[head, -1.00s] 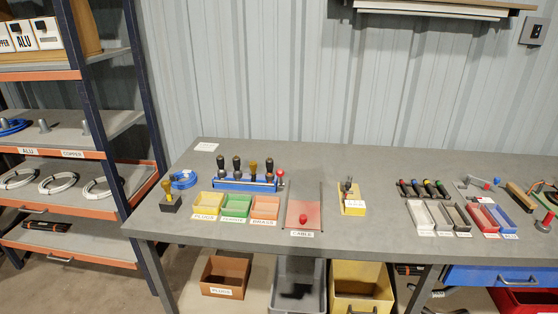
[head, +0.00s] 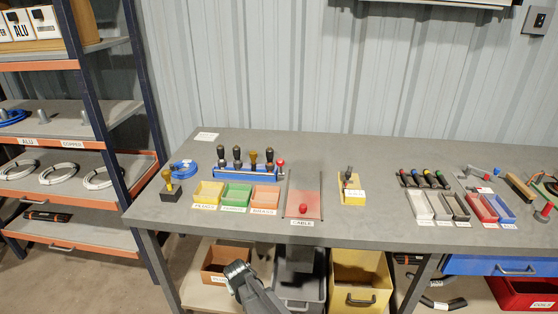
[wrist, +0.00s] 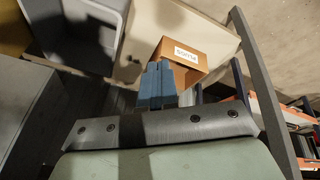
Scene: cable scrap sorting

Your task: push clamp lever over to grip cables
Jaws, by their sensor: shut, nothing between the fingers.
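A blue rack (head: 245,174) stands at the back left of the bench and holds several dark-handled tools. An upright lever with a red knob (head: 281,162) stands at its right end. A red knob (head: 303,208) sits on the cable slide (head: 304,190). More red-knobbed fittings (head: 487,177) stand at the far right. I cannot tell for certain which is the clamp lever. No loose cables show in any clamp. My gripper (wrist: 157,70) shows in the wrist view, shut and empty, pointing toward a brown bin. My arm is low in front of the bench, away from all levers.
On the bench (head: 390,225) are yellow (head: 208,194), green (head: 236,196) and orange (head: 265,198) trays, and a yellow block (head: 352,196). Bins stand beneath, including a brown one (wrist: 178,46). Shelves (head: 70,150) stand left.

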